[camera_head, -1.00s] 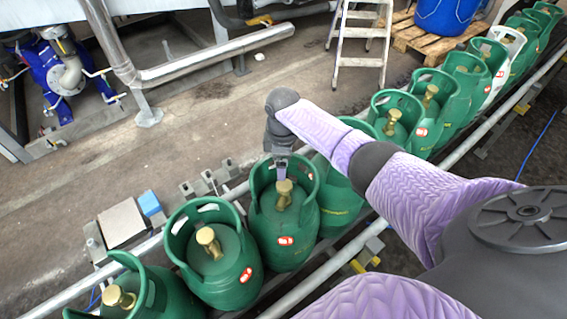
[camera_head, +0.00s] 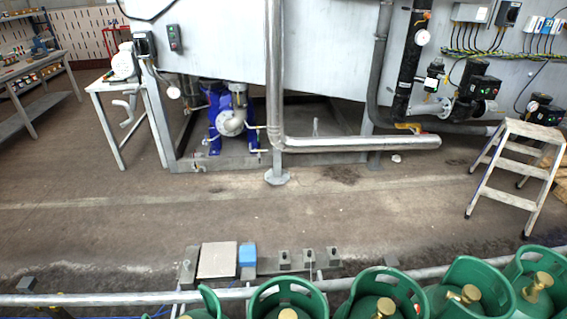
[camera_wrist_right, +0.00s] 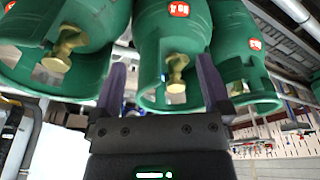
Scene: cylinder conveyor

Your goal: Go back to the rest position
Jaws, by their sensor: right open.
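My right gripper (camera_wrist_right: 163,85) shows in the right wrist view, its two dark fingers spread apart with nothing held between them. A green gas cylinder (camera_wrist_right: 180,30) with a brass valve (camera_wrist_right: 177,75) appears beyond and between the fingers; the exact gap cannot be told. More green cylinders stand to its left (camera_wrist_right: 95,30) and right (camera_wrist_right: 238,40). In the head view neither gripper shows. The tops of several green cylinders (camera_head: 470,275) with brass valves line the conveyor along the bottom right edge.
A conveyor rail (camera_head: 120,298) runs along the bottom. A metal stepladder (camera_head: 515,165) stands at the right. A horizontal steel pipe (camera_head: 360,144) and a blue pump (camera_head: 215,118) are behind. A workbench (camera_head: 30,75) is at far left. The floor (camera_head: 130,225) between is clear.

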